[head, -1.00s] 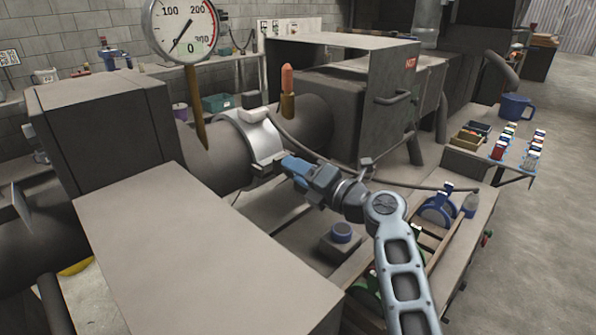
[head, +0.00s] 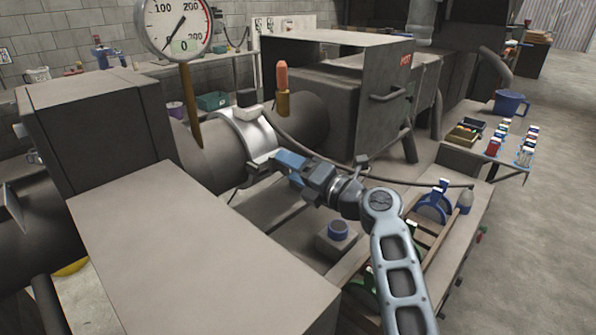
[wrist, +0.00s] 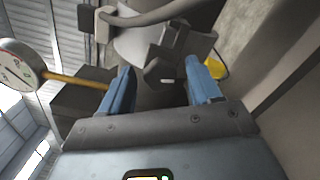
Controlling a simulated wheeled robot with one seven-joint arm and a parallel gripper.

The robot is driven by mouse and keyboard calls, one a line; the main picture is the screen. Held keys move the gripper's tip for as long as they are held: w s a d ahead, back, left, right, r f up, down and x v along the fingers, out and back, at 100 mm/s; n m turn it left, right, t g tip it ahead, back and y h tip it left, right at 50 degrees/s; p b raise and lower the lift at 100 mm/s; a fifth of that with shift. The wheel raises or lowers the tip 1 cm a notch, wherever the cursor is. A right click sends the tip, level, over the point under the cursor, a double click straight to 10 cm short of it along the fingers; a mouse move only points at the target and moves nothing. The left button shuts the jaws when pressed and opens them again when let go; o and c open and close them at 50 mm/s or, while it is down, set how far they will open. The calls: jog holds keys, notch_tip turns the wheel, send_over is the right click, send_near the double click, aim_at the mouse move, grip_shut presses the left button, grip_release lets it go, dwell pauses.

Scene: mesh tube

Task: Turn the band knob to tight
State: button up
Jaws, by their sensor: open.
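The silver band (head: 236,130) wraps around the thick grey pipe. In the wrist view, a dark grey knob-like part (wrist: 176,42) stands at the band, and a small pale mark shows below it. My gripper (head: 284,164) is at the band's right, lower side in the head view. In the wrist view, its two blue fingers (wrist: 161,70) are open, with the dark part ahead of and between them. I cannot tell whether the fingers touch it. In the head view the knob is mostly hidden by or merged with the gripper and band.
A dial gauge (head: 176,24) stands on a brown stem above the pipe, left of the band. An orange-tipped post (head: 282,78) rises behind it. A dark cable runs from the band.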

jog(key=shift+s, duration=0.1)
jog(key=v, duration=0.7)
jog(key=shift+s+d, duration=0.15)
jog(key=shift+d, duration=0.15)
